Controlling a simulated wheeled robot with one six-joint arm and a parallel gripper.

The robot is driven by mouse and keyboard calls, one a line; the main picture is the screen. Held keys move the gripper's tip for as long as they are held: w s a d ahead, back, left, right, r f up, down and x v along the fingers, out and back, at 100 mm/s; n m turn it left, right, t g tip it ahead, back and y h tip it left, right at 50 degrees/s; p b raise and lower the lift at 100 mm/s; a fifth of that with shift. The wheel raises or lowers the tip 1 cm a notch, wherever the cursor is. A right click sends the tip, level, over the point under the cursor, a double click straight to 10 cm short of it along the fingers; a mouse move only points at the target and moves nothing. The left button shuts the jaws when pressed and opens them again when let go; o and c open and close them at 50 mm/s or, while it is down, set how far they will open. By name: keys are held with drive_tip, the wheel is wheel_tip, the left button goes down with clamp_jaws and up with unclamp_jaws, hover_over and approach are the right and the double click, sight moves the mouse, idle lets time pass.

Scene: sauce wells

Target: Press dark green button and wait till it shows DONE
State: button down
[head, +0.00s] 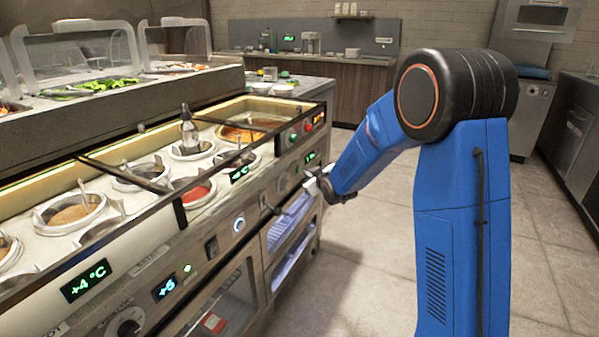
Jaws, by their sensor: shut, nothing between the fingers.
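A dark green button (293,138) is on the front panel of the sauce counter (255,190), towards its far end. A red button (308,127) sits just to its right. A small display (310,156) with green characters is below the buttons, and a display (321,115) with orange-red characters is above right; neither can be read clearly. My gripper (313,183) is shut and empty in front of the panel, below the green button. I cannot tell whether its tips touch the panel. The blue arm comes in from the right.
Sauce wells with ladles, including a red sauce well (197,194), and a squeeze bottle (188,130) are on the counter top. Displays (87,281) and a knob (127,322) are on the near front. Open floor (375,270) lies right of the counter.

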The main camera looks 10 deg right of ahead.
drive_tip(key=shift+a, duration=0.15)
drive_tip(key=shift+w+a, duration=0.2)
drive_tip(key=shift+w, duration=0.05)
drive_tip(key=shift+w+a, duration=0.25)
drive_tip(key=shift+a, duration=0.15)
idle(1.0)
drive_tip(key=shift+s+d, duration=0.1)
drive_tip(key=shift+d, duration=0.05)
idle(0.3)
drive_tip(key=shift+s+d, duration=0.45)
drive_tip(key=shift+d, duration=0.1)
drive_tip(key=shift+s+d, duration=0.75)
drive_tip(key=shift+d, duration=0.3)
drive_tip(key=shift+s+d, duration=0.7)
drive_tip(key=shift+d, duration=0.3)
